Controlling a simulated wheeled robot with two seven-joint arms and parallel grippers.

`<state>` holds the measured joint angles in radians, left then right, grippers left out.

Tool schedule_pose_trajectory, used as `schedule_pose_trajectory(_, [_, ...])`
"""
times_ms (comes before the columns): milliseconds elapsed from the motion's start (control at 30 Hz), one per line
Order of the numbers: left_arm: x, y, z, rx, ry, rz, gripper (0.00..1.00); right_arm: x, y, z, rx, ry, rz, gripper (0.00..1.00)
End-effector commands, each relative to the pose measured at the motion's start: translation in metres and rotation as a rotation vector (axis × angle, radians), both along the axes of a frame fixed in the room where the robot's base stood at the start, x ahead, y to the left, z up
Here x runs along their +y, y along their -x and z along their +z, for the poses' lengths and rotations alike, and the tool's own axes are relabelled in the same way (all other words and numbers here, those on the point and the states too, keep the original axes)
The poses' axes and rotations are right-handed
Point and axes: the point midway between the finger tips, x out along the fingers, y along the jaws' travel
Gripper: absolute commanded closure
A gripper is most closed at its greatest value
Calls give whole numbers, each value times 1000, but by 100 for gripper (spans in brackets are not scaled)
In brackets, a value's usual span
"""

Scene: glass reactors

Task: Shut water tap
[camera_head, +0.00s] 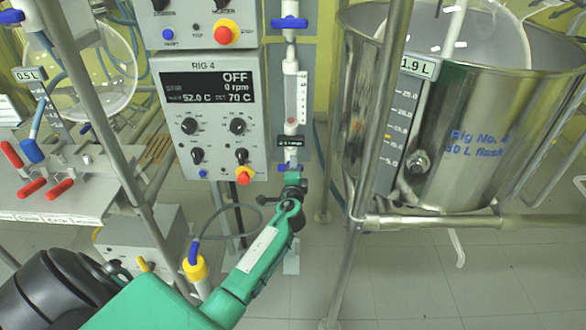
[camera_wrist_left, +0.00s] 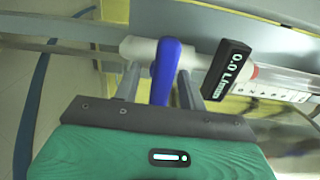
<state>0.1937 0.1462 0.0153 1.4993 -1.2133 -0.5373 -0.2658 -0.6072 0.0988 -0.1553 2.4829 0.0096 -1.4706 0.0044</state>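The water tap has a blue lever (camera_wrist_left: 168,72) that lies across its white pipe (camera_wrist_left: 140,47) in the left wrist view. In the head view a bit of the blue lever (camera_head: 284,168) shows at the bottom of the flow meter tube. My left gripper (camera_wrist_left: 160,85) is open around the lever, one grey finger on each side, with a gap visible at the left finger. In the head view my left gripper (camera_head: 291,176) partly hides the tap. The black flow display (camera_wrist_left: 227,69) reads 0.0 L/min. My right gripper is in neither view.
The RIG 4 control box (camera_head: 210,112) stands just left of the tap. A second blue lever (camera_head: 290,22) sits higher on the same line. A metal frame post (camera_head: 368,150) and a large steel vessel (camera_head: 480,130) stand to the right.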

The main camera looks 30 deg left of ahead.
Motion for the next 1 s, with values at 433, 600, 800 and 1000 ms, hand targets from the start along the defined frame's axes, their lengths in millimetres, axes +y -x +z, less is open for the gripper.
schedule_pose_trajectory(433, [-13, 22, 0, -1, 1, -1, 58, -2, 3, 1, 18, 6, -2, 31])
schedule_pose_trajectory(600, [-32, 53, 0, 0, 2, 0, 58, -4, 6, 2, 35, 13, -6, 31])
schedule_pose_trajectory(800, [-54, 88, -1, 0, 2, 0, 58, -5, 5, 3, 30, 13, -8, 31])
schedule_pose_trajectory(1000, [-68, 111, 0, -1, 1, 0, 58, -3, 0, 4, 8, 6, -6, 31])
